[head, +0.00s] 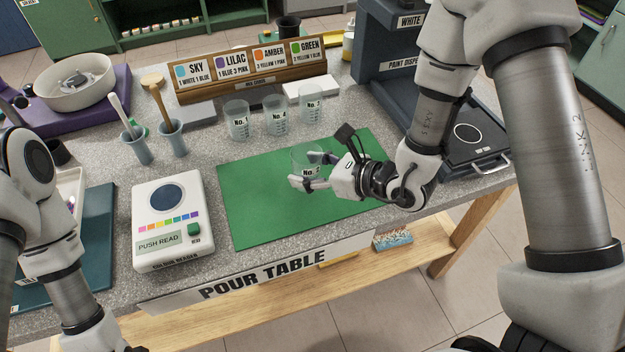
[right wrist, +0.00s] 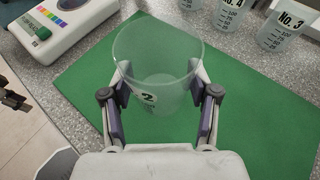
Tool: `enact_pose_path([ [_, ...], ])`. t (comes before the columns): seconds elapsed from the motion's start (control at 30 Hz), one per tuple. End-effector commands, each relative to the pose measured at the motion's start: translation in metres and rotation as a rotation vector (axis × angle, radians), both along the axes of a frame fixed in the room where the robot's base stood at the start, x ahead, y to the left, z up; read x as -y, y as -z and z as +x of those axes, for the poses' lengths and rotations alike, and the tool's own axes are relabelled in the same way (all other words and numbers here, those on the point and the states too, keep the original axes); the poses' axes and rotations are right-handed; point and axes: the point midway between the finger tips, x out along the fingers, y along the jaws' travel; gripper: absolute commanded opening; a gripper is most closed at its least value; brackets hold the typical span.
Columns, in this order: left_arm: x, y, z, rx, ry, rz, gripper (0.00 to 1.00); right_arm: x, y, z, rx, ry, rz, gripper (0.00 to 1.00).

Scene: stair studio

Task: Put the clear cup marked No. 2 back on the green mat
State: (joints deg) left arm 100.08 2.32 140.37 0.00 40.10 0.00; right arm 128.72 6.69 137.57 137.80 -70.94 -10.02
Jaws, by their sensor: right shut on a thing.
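The clear cup marked No. 2 (head: 309,157) is over the green mat (head: 255,205), between the fingers of my right gripper (head: 313,172). In the right wrist view the cup (right wrist: 158,65) stands roughly upright, and the gripper (right wrist: 160,105) is shut on its sides, a finger on each side. Part of its label, with a 2, shows there. The green mat (right wrist: 90,105) lies under and around it. I cannot tell whether the cup's base touches the mat. My left arm shows at the left edge, but its gripper is not in view.
Clear cups No. 1 (head: 238,122), No. 4 (head: 276,117) and No. 3 (head: 311,108) stand behind the mat. A colour reader (head: 167,220) is left of it, and a paint dispenser (head: 395,60) at the back right. The mat's left part is clear.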

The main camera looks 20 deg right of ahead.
Motion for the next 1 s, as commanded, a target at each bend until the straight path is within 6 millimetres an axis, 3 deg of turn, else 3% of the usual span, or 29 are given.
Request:
enact_pose_path([
  [0.03,0.0,-0.013,0.002,0.004,0.0,0.0,0.4,0.006,-0.008,0.01,0.004,0.005,0.002,0.25],
  [0.2,0.0,-0.017,0.002,0.004,0.001,0.0,0.4,0.016,-0.001,0.029,0.0,0.001,0.0,0.25],
  [0.4,0.0,-0.022,0.001,0.003,0.001,0.0,0.4,0.016,0.03,0.029,-0.003,-0.001,-0.001,0.25],
  [0.77,0.0,-0.016,0.001,0.003,0.001,0.0,0.4,0.016,0.038,0.029,0.002,0.001,0.0,0.25],
  [0.8,0.0,-0.016,0.001,0.003,0.001,0.0,0.4,0.016,0.038,0.03,0.0,0.001,0.0,0.63],
  [0.87,0.0,-0.017,0.001,0.003,0.001,0.0,0.4,0.016,0.037,0.03,0.0,0.001,0.0,0.85],
  [1.0,0.0,-0.017,0.001,0.003,0.001,0.0,0.4,0.016,0.037,0.029,0.0,0.001,0.0,0.85],
])
